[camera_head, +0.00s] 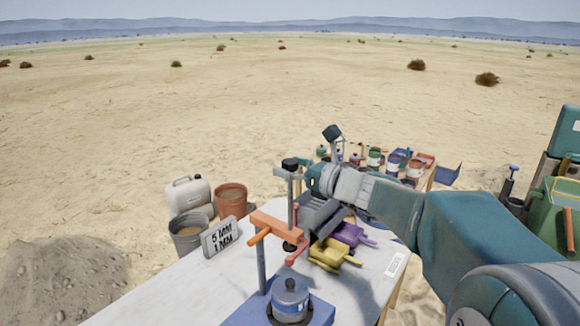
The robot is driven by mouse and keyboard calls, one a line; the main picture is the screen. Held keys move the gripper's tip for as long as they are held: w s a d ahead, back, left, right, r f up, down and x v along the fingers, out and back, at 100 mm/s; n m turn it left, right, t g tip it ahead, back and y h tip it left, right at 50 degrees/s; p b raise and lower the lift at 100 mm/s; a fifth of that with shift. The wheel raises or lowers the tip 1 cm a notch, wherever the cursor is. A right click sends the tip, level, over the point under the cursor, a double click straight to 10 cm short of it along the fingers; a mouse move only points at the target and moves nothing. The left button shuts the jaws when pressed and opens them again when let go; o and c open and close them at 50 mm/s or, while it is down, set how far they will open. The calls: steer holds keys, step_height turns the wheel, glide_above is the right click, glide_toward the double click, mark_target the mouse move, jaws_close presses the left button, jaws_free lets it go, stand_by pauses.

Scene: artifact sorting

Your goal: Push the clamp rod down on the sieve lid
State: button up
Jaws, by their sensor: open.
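A clamp stands at the near end of the table, with a grey post (262,268) on a blue base (243,312) and an orange crossbar (276,222). Its upright clamp rod (291,197) has a black knob on top and a dark foot (289,246) below the crossbar. The grey sieve with its lid (290,284) stands on the base below the foot, with a visible gap between them. My gripper (301,175) is open, just right of the rod's upper part near the knob. My wrist partly hides the fingers, and I cannot tell whether they touch the rod.
Yellow (333,254) and purple (352,234) scoops lie right of the clamp. A sign (219,237) stands at the table's left edge, beside buckets (188,233) and a jug (189,192). Jars (375,158) stand behind. The table's left front is clear.

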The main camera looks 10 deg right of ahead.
mark_target(290, 229)
steer(key=shift+c, duration=0.3)
jaws_close()
step_height(290, 229, down, 12)
steer(key=shift+r, duration=0.1)
steer(key=shift+o, duration=0.3)
jaws_free()
steer(key=v, duration=1.2)
